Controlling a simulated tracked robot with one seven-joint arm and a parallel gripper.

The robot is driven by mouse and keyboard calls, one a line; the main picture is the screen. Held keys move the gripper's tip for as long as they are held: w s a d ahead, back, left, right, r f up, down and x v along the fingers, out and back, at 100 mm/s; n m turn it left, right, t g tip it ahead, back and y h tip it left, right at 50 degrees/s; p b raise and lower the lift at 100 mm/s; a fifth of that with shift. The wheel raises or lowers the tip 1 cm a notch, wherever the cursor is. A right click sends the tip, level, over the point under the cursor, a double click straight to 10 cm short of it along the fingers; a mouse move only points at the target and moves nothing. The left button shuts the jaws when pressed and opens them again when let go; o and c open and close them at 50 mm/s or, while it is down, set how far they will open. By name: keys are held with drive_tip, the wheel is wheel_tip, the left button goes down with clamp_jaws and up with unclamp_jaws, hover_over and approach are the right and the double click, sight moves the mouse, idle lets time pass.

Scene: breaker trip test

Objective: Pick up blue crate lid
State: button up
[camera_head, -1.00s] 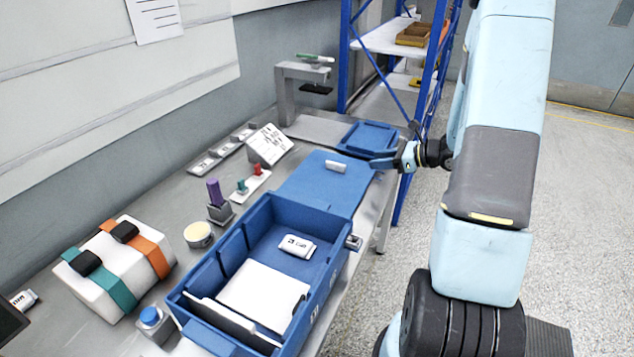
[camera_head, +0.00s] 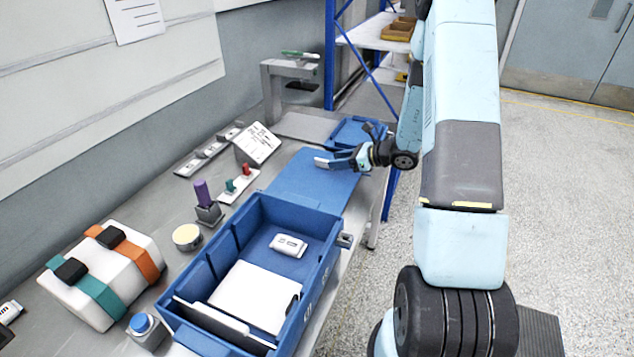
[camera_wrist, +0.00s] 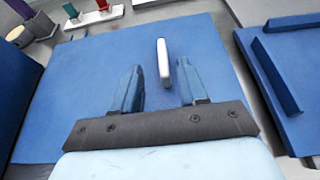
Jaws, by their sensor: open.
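The blue crate lid (camera_head: 302,182) lies flat on the grey bench, just behind the open blue crate (camera_head: 318,222). In the wrist view the lid (camera_wrist: 85,75) fills most of the picture, with a white bar handle (camera_wrist: 163,62) standing on it. My gripper (camera_head: 328,162) is over the lid at the handle. In the wrist view my gripper (camera_wrist: 158,88) is open, one blue finger on each side of the handle's near end, with gaps on both sides. I cannot tell the height of the fingers above the lid.
A second blue tray (camera_head: 352,133) lies beyond the lid. A purple-handled item (camera_head: 202,193) and a block with green and red pegs (camera_head: 238,186) stand left of it. A white case (camera_head: 100,272) with straps is at the front left.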

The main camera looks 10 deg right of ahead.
sight(315, 179)
drive_tip(key=x, duration=0.4)
drive_tip(key=shift+w+f, duration=0.2)
drive_tip(key=shift+c, duration=0.2)
clamp_jaws()
